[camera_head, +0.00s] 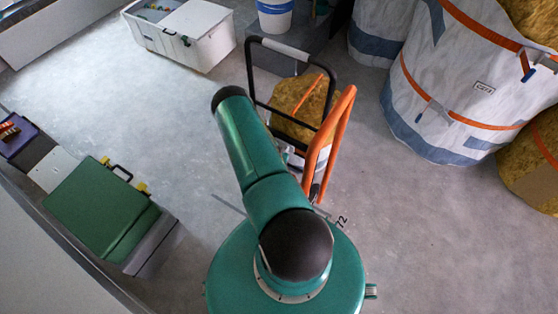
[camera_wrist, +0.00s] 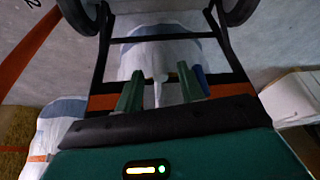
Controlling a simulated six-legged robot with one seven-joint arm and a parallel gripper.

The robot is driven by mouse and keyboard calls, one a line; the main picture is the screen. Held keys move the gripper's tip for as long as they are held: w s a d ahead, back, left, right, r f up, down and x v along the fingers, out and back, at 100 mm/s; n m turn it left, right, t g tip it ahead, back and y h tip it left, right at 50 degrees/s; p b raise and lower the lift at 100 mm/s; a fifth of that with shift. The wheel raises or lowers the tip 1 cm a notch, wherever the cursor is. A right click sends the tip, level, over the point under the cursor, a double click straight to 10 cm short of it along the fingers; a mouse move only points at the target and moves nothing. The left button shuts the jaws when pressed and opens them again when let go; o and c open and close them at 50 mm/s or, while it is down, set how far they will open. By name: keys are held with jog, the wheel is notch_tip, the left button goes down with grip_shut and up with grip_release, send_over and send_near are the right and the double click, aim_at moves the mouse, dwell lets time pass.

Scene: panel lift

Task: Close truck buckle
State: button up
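The hand truck (camera_head: 258,95) stands mid-floor with a black frame, orange side rails and a yellow-brown load on it. In the wrist view its black frame (camera_wrist: 232,55) surrounds a white and blue bag crossed by an orange strap (camera_wrist: 102,102). A pale, narrow piece (camera_wrist: 160,90), perhaps the buckle lever, lies on the strap line, with a blue piece (camera_wrist: 201,80) to its right. My gripper (camera_wrist: 159,70) has its two green fingers apart, one on each side of the pale piece. I cannot tell whether they touch it. My gripper is hidden in the head view.
Large strapped white bags (camera_head: 445,75) stand at the right. A white bin (camera_head: 182,35) is at the back left. A green case (camera_head: 100,208) lies on a grey unit at the left. The grey floor between the case and the truck is clear.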

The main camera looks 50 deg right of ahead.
jog(key=shift+x, duration=1.85)
